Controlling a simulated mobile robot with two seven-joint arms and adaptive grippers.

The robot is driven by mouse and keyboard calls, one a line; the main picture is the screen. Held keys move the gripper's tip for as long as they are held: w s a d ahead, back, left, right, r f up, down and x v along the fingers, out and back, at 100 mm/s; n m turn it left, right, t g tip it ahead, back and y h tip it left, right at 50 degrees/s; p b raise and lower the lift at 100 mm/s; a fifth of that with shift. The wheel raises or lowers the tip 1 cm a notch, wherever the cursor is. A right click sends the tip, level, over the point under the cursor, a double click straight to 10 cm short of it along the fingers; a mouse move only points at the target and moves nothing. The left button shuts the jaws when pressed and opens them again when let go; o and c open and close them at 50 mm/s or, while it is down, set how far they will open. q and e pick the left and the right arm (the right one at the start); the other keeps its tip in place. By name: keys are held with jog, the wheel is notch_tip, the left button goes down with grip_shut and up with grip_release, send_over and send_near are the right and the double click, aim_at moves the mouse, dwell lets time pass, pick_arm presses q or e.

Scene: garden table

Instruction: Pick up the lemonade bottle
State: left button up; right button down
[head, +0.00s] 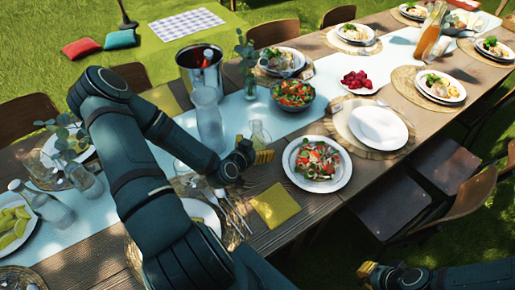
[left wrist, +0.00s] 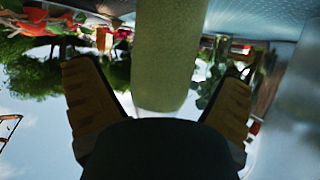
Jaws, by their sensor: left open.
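A pale yellow-green cylinder, which looks like the lemonade bottle (left wrist: 165,55), stands between the two fingers in the left wrist view. In the head view a clear bottle-like vessel (head: 258,133) shows just behind my left gripper (head: 260,154), its lower part hidden by the gripper. My left gripper is open, low over the table, with its fingers on either side of the cylinder and visible gaps between. My right gripper (head: 368,269) is at the bottom right, away from the table; its jaw state is unclear.
A tall clear bottle (head: 208,118) and a metal bucket (head: 200,70) stand left of my left gripper. A salad plate (head: 317,164), a salad bowl (head: 293,94), a yellow napkin (head: 275,205) and cutlery (head: 232,212) are close by. An orange-filled carafe (head: 430,35) stands far right.

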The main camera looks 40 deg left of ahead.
aim_at(260, 143)
pick_arm(q)
jog(key=shift+x, duration=1.5)
jog(key=c, duration=1.5)
jog(key=shift+r, duration=0.25)
